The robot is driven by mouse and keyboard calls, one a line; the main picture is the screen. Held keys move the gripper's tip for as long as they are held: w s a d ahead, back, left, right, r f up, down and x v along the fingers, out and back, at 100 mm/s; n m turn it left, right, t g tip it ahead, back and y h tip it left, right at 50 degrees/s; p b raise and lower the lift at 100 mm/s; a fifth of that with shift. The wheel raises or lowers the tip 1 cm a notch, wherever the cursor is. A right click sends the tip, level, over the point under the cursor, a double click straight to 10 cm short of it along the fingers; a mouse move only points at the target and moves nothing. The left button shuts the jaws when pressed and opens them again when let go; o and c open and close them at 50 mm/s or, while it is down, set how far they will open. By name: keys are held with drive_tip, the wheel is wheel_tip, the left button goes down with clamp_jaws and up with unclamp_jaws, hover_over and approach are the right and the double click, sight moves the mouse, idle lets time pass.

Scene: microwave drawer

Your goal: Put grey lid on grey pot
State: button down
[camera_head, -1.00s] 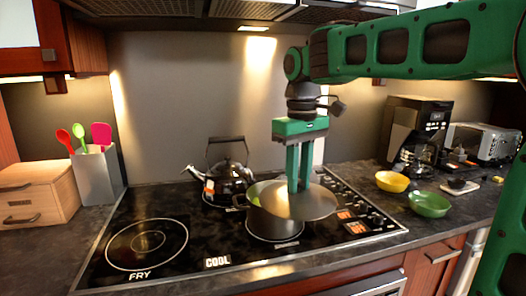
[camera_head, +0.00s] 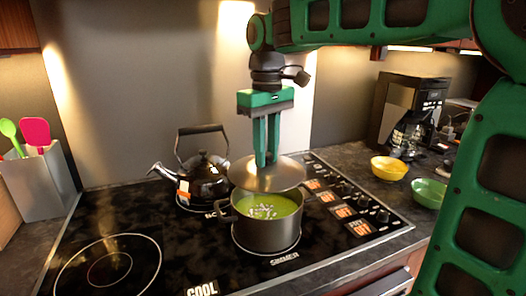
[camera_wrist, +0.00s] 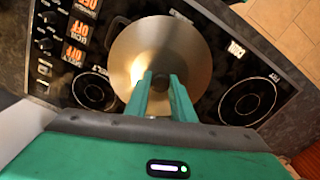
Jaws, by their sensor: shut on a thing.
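The grey lid (camera_head: 283,176) is a round metal disc, held roughly level above the far side of the grey pot. My gripper (camera_head: 266,163) points down and is shut on the lid's knob, which shows dark between the fingers (camera_wrist: 160,84) in the wrist view. The grey pot (camera_head: 266,238) stands on the burner marked SIMMER and holds green soup with pale bits. Its near opening is uncovered; its far rim is hidden behind the lid. In the wrist view the lid (camera_wrist: 150,50) covers most of the pot.
A black kettle (camera_head: 203,178) stands behind and left of the pot. Control knobs (camera_head: 362,202) line the cooktop's right side. A yellow bowl (camera_head: 389,168) and a green bowl (camera_head: 429,193) sit on the right counter, with a coffee maker (camera_head: 413,105) behind. The front-left burner (camera_head: 108,268) is empty.

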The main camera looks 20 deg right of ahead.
sight(267, 165)
drive_tip(key=shift+s+m, duration=0.1)
drive_tip(key=shift+m, duration=0.2)
drive_tip(key=shift+f, duration=2.9)
drive_tip(key=shift+s+d+f, duration=0.1)
drive_tip(key=shift+f, duration=0.35)
idle(0.4)
drive_tip(key=c, duration=0.9)
unclamp_jaws()
drive_tip(key=shift+c, duration=0.2)
drive_tip(key=shift+r, duration=3.5)
